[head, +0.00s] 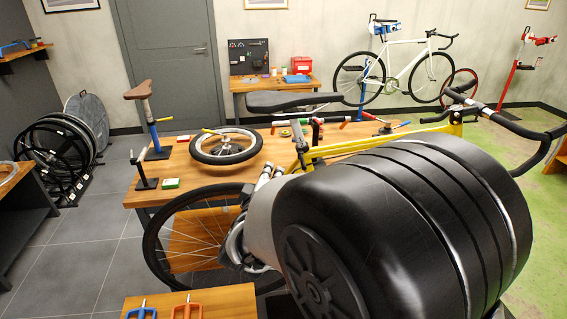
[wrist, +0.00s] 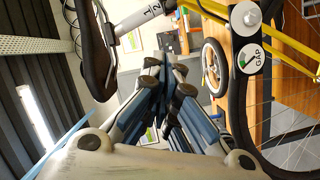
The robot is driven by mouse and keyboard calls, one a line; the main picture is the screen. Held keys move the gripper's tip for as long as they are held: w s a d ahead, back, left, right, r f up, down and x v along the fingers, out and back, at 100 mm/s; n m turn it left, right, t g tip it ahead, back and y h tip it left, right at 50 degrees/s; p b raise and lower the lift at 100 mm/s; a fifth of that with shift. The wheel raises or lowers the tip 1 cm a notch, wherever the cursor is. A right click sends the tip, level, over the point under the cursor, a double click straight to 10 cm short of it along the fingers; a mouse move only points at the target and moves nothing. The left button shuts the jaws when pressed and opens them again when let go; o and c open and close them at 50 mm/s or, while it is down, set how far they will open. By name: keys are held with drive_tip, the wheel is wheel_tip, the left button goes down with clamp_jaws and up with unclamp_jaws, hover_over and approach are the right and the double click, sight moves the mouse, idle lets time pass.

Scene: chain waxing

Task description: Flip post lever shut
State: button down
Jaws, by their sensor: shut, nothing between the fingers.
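The yellow bicycle (head: 345,148) stands behind my large black arm link, with its dark saddle (head: 290,101) to the upper left. In the wrist view a saddle (wrist: 96,50) and a silver post marked with numbers (wrist: 152,12) show at the top, beside the yellow frame (wrist: 215,12). My gripper (wrist: 167,88) is shut and empty, pointing away from the wrist camera, below the saddle and post in the picture. I cannot single out the post lever for certain in either view.
A wooden table (head: 137,195) behind the bicycle holds a loose small wheel (head: 226,147) and a blue post with a brown saddle (head: 148,110). The bicycle's rear wheel (head: 172,262) is close to my arm. A round GAP gauge (wrist: 250,57) shows near a wheel.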

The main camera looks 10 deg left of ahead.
sight(302, 161)
drive_tip(key=w+d+f+b, duration=0.2)
drive_tip(key=w+d+b, duration=0.1)
drive_tip(key=w, duration=0.5)
drive_tip(key=shift+d+f, duration=0.15)
drive_tip(key=shift+d, duration=0.2)
drive_tip(key=shift+s, duration=0.1)
